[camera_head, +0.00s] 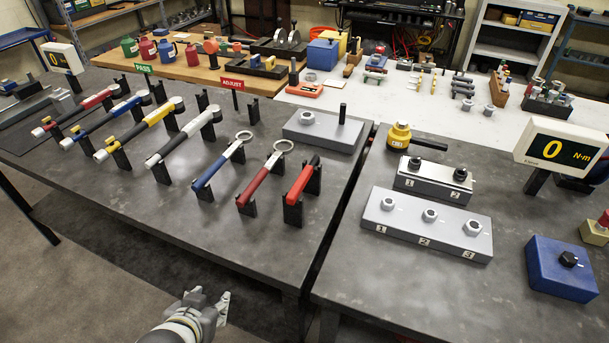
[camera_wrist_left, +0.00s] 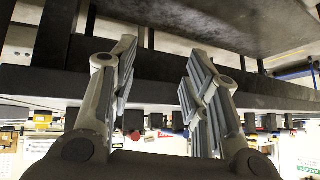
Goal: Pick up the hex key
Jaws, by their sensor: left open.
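No tool is plainly recognisable as the hex key. A red-handled tool with a black edge (camera_head: 302,181), rightmost in the row on the left bench, may be it; its tip is too small to tell. It rests on black holders. Beside it are a dark red tool with a ring end (camera_head: 264,178) and a blue one with a ring end (camera_head: 222,165). My left gripper (camera_head: 210,300) is in front of the bench's near edge, apart from the tools. In the left wrist view its fingers (camera_wrist_left: 160,55) are spread and empty. My right gripper is not in view.
Several long wrenches (camera_head: 135,135) lie on holders further left. A grey block with a nut and black post (camera_head: 323,130) stands behind the row. A right-hand bench (camera_head: 380,285) holds numbered blocks and a display (camera_head: 560,147). The left bench's front strip is clear.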

